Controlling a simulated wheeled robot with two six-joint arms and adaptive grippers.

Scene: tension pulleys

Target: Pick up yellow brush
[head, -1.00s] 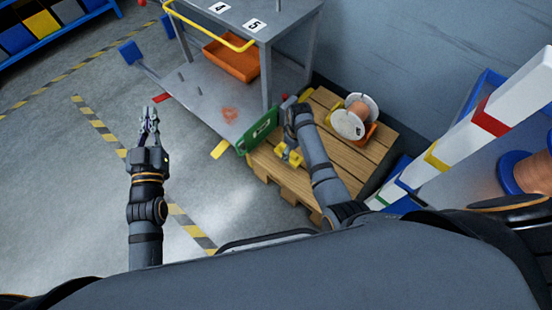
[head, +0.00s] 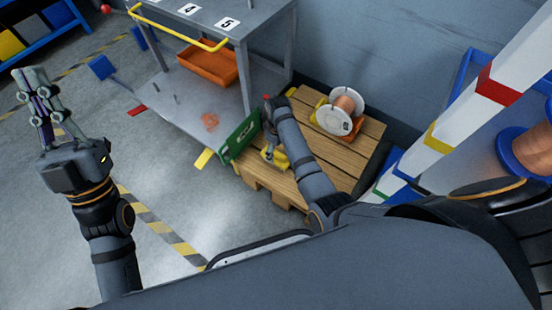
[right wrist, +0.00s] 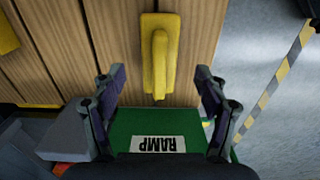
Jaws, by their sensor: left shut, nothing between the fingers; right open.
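The yellow brush (right wrist: 157,45) lies on the wooden pallet, ahead of and between the fingers of my right gripper (right wrist: 160,76) in the right wrist view. The right gripper is open and empty, with its fingers either side of the brush's near end and no contact visible. In the head view the brush (head: 279,162) shows as a yellow patch on the pallet's left part, partly hidden by the right gripper (head: 271,156). My left gripper (head: 30,74) is shut and empty, raised over the floor at the far left.
A green board marked RAMP (right wrist: 125,122) stands at the pallet's left edge (head: 240,140). A cable spool (head: 335,118) sits at the back of the wooden pallet (head: 335,165). A grey trolley (head: 190,85) with an orange tray (head: 208,66) stands behind.

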